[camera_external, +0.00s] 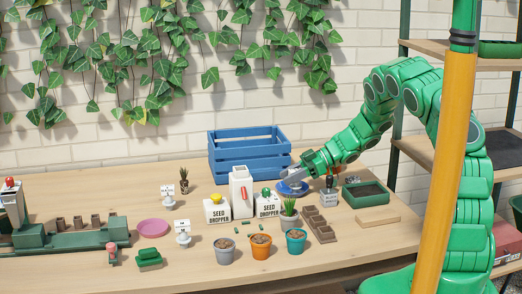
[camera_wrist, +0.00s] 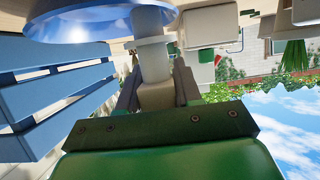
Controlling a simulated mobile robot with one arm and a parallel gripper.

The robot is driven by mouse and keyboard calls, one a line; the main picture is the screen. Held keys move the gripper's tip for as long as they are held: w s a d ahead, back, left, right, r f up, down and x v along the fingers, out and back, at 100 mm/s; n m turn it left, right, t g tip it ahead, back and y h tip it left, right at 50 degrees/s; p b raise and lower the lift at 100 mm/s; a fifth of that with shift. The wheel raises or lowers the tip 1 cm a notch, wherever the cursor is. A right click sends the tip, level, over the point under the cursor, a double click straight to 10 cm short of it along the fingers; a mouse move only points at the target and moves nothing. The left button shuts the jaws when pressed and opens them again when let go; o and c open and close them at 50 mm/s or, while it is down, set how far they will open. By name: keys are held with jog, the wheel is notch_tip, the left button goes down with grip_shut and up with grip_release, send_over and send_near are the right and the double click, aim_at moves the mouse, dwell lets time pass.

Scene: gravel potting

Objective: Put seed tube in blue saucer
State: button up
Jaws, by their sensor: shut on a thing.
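My gripper (camera_external: 291,173) is at the right front of the blue crate, just above the blue saucer (camera_external: 291,188). In the wrist view my gripper (camera_wrist: 157,86) is shut on the pale grey seed tube (camera_wrist: 154,62), with one finger on each side of it. The tube's far end overlaps the rim of the blue saucer (camera_wrist: 85,25) in that view; I cannot tell whether they touch. The tube is too small to make out clearly in the external view.
The blue crate (camera_external: 245,156) stands behind the saucer. Seed dropper boxes (camera_external: 217,211), a potted plant (camera_external: 289,216), a small dark bottle (camera_external: 328,196) and a green tray (camera_external: 365,194) crowd around.

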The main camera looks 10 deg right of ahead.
jog(key=shift+f, duration=0.35)
jog(key=o, duration=1)
jog(key=shift+r, duration=0.6)
jog(key=shift+v, duration=3.7)
jog(key=shift+f, duration=0.1)
